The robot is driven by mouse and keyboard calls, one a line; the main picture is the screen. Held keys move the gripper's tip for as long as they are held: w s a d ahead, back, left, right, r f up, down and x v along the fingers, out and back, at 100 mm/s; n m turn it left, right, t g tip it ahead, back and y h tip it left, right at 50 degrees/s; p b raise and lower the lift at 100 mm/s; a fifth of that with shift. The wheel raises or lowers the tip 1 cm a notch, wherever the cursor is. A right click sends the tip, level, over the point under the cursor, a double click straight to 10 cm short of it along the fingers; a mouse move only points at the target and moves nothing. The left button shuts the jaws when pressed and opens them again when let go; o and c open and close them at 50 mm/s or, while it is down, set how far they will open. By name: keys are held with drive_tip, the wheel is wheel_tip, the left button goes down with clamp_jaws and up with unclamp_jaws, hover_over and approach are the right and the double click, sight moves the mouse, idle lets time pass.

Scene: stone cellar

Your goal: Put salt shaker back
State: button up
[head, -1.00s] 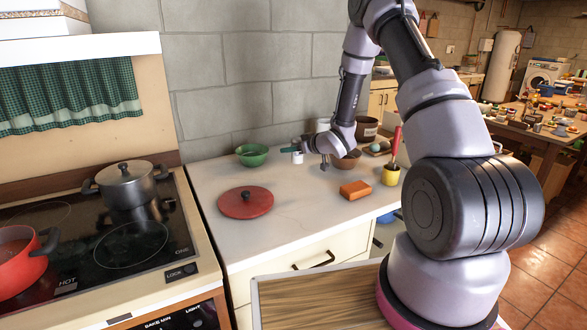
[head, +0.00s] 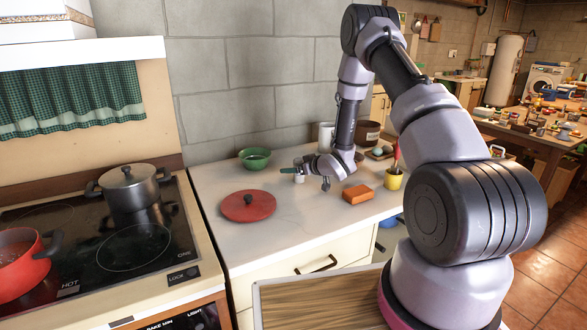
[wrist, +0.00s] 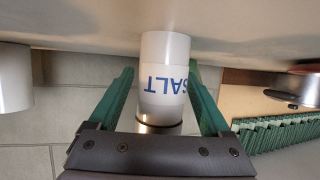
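The salt shaker (wrist: 162,75) is a white cylinder with blue "SALT" lettering and a metal band. It appears upside down in the wrist view. My gripper (wrist: 163,85) has its green fingers on either side of the shaker, close to its sides. It appears shut on the shaker, which has moved along with it. In the head view, my gripper (head: 291,171) is low over the white counter (head: 290,220), with the small white shaker (head: 299,179) at its fingers. I cannot tell whether the shaker's base touches the counter.
A white canister (head: 326,134) and a brown pot (head: 368,133) stand behind. The stove (head: 125,240) is left. The counter's front middle is clear.

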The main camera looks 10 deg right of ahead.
drive_tip(key=shift+r, duration=0.2)
drive_tip(key=v, duration=1.1)
drive_tip(key=shift+s+d+r, duration=0.1)
drive_tip(key=shift+s, duration=0.05)
drive_tip(key=shift+s+d+r, duration=0.1)
drive_tip(key=shift+d+r, duration=0.05)
drive_tip(key=shift+r, duration=0.05)
drive_tip(key=s+d+r+m+h, duration=0.2)
drive_tip(key=d+r+h, duration=0.1)
drive_tip(key=r, duration=0.5)
drive_tip(key=s+d+r+m+g+h, duration=0.1)
drive_tip(key=s+d+r+m+h, duration=0.1)
drive_tip(key=r, duration=0.5)
drive_tip(key=s+d+r+m+h, duration=0.2)
drive_tip(key=d+r+h, duration=0.1)
drive_tip(key=r, duration=0.5)
drive_tip(key=s+a+r+m+g+y, duration=0.1)
drive_tip(key=s+a+r, duration=0.1)
drive_tip(key=s, duration=0.6)
drive_tip(key=s+a+r+m+g+y, duration=0.1)
drive_tip(key=s+r, duration=0.3)
drive_tip(key=s, duration=0.5)
drive_tip(key=s+a+r+m+g, duration=0.1)
drive_tip(key=s+a+r+m, duration=0.1)
drive_tip(key=s, duration=0.7)
wheel_tip(320, 180, up, 2)
drive_tip(key=shift+a+r+m+y, duration=0.1)
drive_tip(key=shift+a+m+y, duration=0.3)
drive_tip(key=shift+a, duration=0.45)
